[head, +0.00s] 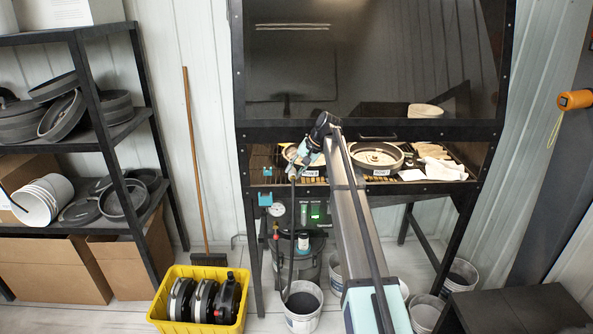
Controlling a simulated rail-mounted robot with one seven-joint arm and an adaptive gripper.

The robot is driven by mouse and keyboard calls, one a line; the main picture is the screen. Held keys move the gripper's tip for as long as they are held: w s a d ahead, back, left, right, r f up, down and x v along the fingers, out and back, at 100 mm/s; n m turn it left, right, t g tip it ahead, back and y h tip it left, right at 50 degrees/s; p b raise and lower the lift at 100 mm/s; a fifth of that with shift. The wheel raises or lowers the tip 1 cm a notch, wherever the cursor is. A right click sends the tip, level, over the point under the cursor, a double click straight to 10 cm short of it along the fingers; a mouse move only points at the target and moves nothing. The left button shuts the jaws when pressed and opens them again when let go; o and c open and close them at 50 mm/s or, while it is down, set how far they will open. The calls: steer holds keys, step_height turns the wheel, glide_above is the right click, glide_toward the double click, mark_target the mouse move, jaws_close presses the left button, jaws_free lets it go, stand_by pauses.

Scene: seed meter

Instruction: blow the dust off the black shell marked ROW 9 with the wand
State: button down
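Inside the booth, a round black shell (398,164) with a pale, dusty-looking inside lies on the slatted grate, with a small white label (381,172) at its front. A second round shell (289,153) lies to the left, partly hidden by my wrist, with another label (308,173) near it. Both labels are too small to read, so I cannot tell which is ROW 9. My gripper (296,164) is at the booth's front opening, by the left shell. A dark hose (291,215) hangs below it. The wand cannot be made out clearly, nor whether my fingers are closed on it.
A dark window panel (375,60) covers the booth above the low opening. White cloth (440,169) and gloves lie at the grate's right. A gauge (277,209) and blue holder (265,199) are at the front left. A yellow crate (163,299) and buckets (302,322) stand on the floor.

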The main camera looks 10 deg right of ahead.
steer(key=shift+s+a+p, duration=0.15)
steer(key=shift+s+a, duration=0.05)
steer(key=shift+s, duration=0.9)
steer(key=shift+s+a+p, duration=0.15)
steer(key=shift+s+p, duration=0.05)
steer(key=shift+s, duration=0.9)
steer(key=shift+s+a+p, duration=0.15)
steer(key=shift+s+a, duration=0.05)
steer(key=shift+s, duration=0.9)
steer(key=shift+d, duration=0.15)
steer(key=s+d+p, duration=0.1)
steer(key=s+d, duration=0.2)
steer(key=d, duration=1.5)
steer(key=shift+w, duration=0.1)
steer(key=w, duration=0.6)
steer(key=shift+w+d, duration=0.25)
steer(key=shift+d, duration=0.2)
steer(key=shift+w+a+p, duration=0.15)
steer(key=shift+w+a, duration=0.35)
steer(key=shift+a, duration=2.5)
steer(key=shift+w+a+p, duration=0.1)
steer(key=shift+w+a, duration=0.35)
steer(key=shift+a, duration=2.6)
steer(key=shift+w+a+p, duration=0.15)
steer(key=shift+w+a, duration=0.35)
steer(key=shift+a, duration=2.5)
